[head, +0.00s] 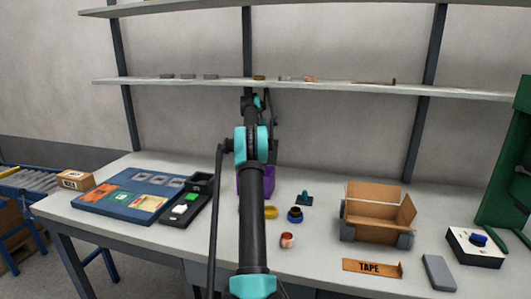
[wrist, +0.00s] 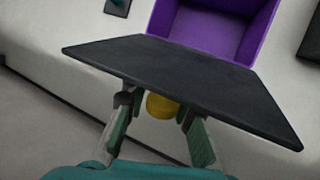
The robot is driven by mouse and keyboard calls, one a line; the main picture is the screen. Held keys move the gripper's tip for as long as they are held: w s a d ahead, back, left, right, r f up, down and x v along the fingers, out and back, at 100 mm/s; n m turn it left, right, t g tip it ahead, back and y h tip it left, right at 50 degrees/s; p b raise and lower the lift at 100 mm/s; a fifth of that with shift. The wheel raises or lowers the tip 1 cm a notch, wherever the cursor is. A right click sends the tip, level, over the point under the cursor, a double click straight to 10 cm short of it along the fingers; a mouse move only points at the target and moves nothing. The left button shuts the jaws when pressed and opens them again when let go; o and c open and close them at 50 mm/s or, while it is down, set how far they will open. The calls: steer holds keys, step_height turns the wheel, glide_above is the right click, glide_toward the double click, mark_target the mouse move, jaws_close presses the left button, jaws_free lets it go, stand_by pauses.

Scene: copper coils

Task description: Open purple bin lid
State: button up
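The purple bin (head: 270,180) stands on the bench in the head view, mostly hidden behind my arm. In the wrist view the purple bin (wrist: 222,28) shows its inside, uncovered at the top. Its flat dark lid (wrist: 185,82) extends from the bin's near side towards my gripper. My gripper (wrist: 158,112) has its two fingers spread apart at the lid's near edge, with nothing held between them. The fingertips look partly hidden by the lid; I cannot tell whether they touch it. In the head view my arm hides the lid and the gripper.
A yellow ring (head: 271,212) lies beside the bin; it also shows between my fingers, below the lid (wrist: 160,106). A blue-black spool (head: 295,215), a copper coil (head: 288,240) and an open cardboard box (head: 375,214) are to the right. A blue tray (head: 105,208) lies left.

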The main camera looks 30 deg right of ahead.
steer(key=shift+o, duration=1)
steer(key=shift+a+r, duration=0.1)
steer(key=shift+r, duration=0.05)
steer(key=shift+s+a, duration=0.1)
